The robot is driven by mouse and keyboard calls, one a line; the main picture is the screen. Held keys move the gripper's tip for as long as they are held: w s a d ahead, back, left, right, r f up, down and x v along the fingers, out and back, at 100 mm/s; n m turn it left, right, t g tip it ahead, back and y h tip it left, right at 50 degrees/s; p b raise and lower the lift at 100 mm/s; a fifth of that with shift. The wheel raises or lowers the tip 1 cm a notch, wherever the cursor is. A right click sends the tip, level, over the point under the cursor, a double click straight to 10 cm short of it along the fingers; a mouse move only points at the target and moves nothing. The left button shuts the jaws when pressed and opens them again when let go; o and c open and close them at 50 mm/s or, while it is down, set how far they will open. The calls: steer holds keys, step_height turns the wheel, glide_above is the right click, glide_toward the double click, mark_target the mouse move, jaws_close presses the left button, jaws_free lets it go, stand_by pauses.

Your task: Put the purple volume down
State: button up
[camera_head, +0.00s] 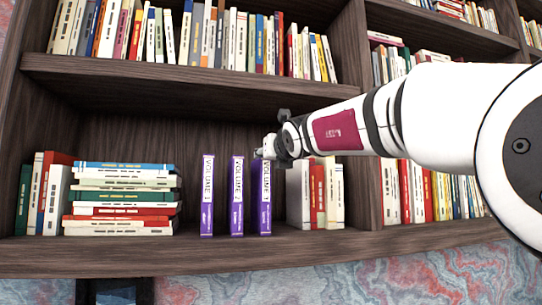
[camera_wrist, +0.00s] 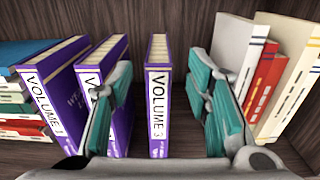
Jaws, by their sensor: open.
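Three purple volumes stand upright on the lower shelf, apart from each other. Volume 1 (camera_head: 207,195) is on the left, Volume 2 (camera_head: 237,197) in the middle and Volume 3 (camera_head: 265,205) on the right. My gripper (camera_head: 268,150) is at the upper part of Volume 3 and hides some of it. In the wrist view my gripper (camera_wrist: 163,80) is open, with Volume 3 (camera_wrist: 158,100) between its teal-padded fingers. Gaps show on both sides of the book. The left finger partly covers Volume 2 (camera_wrist: 100,75); Volume 1 (camera_wrist: 55,85) is further left.
A stack of lying books (camera_head: 122,200) is left of the volumes. White and red books (camera_head: 316,195) stand close on the right, beside the right finger in the wrist view. A shelf board (camera_head: 180,78) with more books is above. The brown lower shelf (camera_head: 180,250) has bare wood in front.

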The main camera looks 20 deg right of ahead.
steer(key=shift+s, duration=0.4)
